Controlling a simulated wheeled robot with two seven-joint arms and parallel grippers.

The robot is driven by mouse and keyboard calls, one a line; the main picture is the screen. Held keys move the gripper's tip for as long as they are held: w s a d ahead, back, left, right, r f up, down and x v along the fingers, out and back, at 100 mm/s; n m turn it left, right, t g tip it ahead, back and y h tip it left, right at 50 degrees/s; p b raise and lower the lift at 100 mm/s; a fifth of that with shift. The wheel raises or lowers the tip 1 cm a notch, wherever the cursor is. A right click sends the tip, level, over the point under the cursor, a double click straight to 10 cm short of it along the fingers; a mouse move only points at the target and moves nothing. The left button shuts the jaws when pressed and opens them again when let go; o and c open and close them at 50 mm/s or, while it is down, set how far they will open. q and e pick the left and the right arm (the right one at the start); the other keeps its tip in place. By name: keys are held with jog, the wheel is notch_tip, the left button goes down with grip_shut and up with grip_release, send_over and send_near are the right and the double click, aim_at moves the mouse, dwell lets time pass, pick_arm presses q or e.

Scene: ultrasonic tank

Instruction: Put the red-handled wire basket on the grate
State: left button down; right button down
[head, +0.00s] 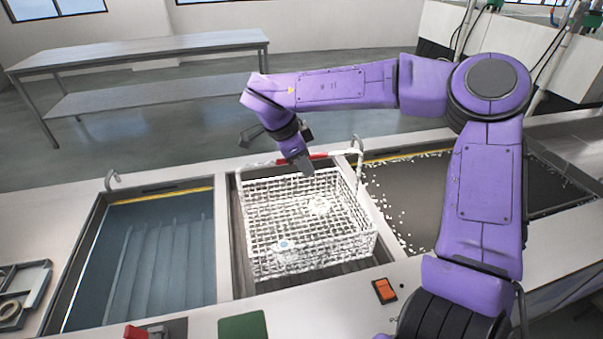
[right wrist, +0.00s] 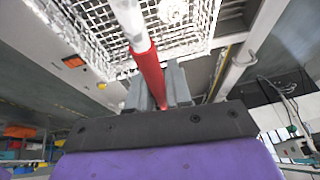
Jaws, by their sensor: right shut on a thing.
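The white wire basket (head: 262,225) is over the middle bay, upright, with small pale parts inside. Its red handle grip (head: 329,153) is at the top of the wire bail. My right gripper (head: 298,163) is shut on this red handle; the right wrist view shows the red grip (right wrist: 150,75) between the two grey fingers (right wrist: 158,85). A dark slatted surface, seemingly the grate (head: 310,280), shows below and in front of the basket. I cannot tell whether the basket touches it. My left gripper is out of view.
A water-filled tank (head: 155,250) lies left of the middle bay. A dark bay with white bits along its edges (head: 405,195) lies right. An orange switch (head: 384,290) and green pad (head: 243,326) sit on the front rim. A table (head: 140,50) stands behind.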

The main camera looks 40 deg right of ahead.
jog(key=shift+w+d+f, duration=0.15)
jog(key=shift+w+f, duration=0.15)
jog(key=shift+f, duration=0.55)
jog(key=shift+w+d+f, duration=0.15)
jog(key=shift+w+f, duration=0.1)
jog(key=shift+f, duration=0.65)
jog(key=shift+w+d+f, duration=0.15)
jog(key=shift+w+f, duration=0.15)
jog(key=shift+f, duration=0.55)
jog(key=c, duration=1)
grip_release()
jog(key=shift+c, duration=0.2)
jog(key=shift+s, duration=0.1)
jog(key=b+v, duration=0.1)
jog(key=v, duration=1.1)
